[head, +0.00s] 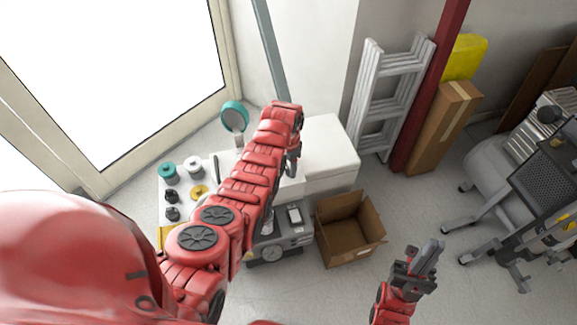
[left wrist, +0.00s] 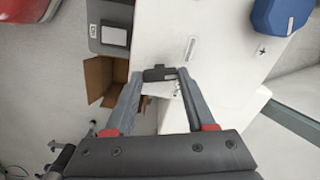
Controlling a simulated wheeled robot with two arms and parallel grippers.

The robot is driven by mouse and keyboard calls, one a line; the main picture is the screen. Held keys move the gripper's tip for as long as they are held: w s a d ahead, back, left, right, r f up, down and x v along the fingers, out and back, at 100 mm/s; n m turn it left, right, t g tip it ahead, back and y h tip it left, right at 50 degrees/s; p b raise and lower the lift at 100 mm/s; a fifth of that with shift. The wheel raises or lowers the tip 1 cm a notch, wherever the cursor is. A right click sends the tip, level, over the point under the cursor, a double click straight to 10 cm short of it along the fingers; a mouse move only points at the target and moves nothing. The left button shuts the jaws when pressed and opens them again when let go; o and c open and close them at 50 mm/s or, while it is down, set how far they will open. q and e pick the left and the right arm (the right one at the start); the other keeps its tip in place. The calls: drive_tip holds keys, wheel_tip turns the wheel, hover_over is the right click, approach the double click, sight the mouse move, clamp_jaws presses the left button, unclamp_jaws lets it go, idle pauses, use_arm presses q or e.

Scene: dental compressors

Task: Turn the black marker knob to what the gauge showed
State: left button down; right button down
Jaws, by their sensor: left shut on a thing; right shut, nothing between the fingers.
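My left arm reaches over the white bench. Its gripper (left wrist: 165,80) is shut on a small black piece (left wrist: 158,74) above or at the white surface. This may be the black marker knob, but I cannot tell its marker or setting. A plus sign (left wrist: 262,50) is on the white surface nearby. In the head view the left gripper (head: 292,160) is mostly hidden behind its own arm. My right gripper (head: 428,258) is shut and empty above the floor.
A grey machine (head: 290,240) stands in front of the bench, with an open cardboard box (head: 350,228) to its right. Teal and black spools (head: 168,173) stand at left. A ladder (head: 388,95) leans at the back. A wheeled compressor (head: 510,185) is at right.

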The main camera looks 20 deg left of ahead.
use_arm(q)
drive_tip(key=n, duration=0.5)
drive_tip(key=shift+n, duration=0.4)
idle(0.3)
drive_tip(key=shift+c, duration=1.2)
unclamp_jaws()
wheel_tip(320, 180, up, 8)
drive_tip(key=shift+w+r, duration=0.1)
wheel_tip(320, 180, up, 8)
drive_tip(key=p, duration=0.6)
hover_over(288, 170)
drive_tip(key=shift+w+r+p, duration=0.15)
drive_tip(key=shift+r+p, duration=0.45)
drive_tip(key=shift+p, duration=0.2)
